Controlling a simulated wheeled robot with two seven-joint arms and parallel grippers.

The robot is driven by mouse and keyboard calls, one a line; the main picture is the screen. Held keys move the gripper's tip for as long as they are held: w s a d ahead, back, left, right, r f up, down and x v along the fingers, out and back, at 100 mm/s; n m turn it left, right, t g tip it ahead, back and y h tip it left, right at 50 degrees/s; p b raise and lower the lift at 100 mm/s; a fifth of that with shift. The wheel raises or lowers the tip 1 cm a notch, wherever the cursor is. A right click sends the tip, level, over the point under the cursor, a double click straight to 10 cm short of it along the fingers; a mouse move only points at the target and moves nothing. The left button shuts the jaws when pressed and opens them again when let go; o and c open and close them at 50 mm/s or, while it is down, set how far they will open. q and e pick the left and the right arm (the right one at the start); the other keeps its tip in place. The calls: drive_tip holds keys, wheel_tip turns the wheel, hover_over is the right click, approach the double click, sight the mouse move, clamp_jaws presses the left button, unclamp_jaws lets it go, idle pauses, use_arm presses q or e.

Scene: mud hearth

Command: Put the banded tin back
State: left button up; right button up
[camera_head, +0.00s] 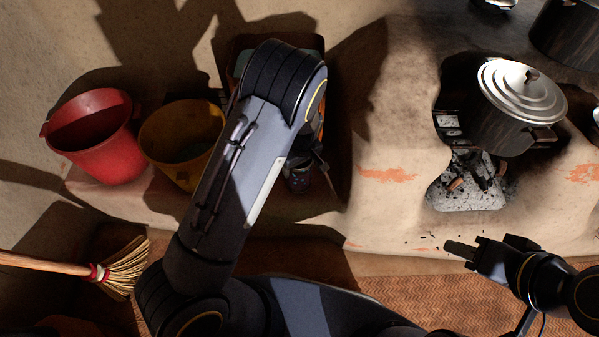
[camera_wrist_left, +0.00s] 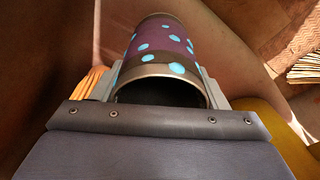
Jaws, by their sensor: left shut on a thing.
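The tin (camera_wrist_left: 158,42) is purple with pale blue dots, a dark band and a metal rim, and fills the middle of the left wrist view. My left gripper (camera_wrist_left: 160,90) is shut on it, one finger on each side. The tin's rim end faces the camera and its far end is hidden.
A red bucket (camera_head: 110,160) and a yellow bucket (camera_head: 170,115) stand left of my left arm. A broom (camera_head: 125,268) lies at the lower left. A lidded pot (camera_head: 500,125) sits on the mud hearth (camera_head: 385,130) at the right. Woven matting (camera_head: 400,295) covers the front floor.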

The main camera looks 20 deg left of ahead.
use_arm(q)
drive_tip(key=shift+w+f+b, duration=0.15)
drive_tip(key=shift+f+b, duration=0.15)
drive_tip(key=shift+f, duration=0.6)
drive_tip(key=shift+w+f+b, duration=0.1)
drive_tip(key=shift+f+b, duration=0.15)
drive_tip(key=shift+f, duration=0.65)
drive_tip(key=shift+f, duration=0.15)
drive_tip(key=o, duration=1.1)
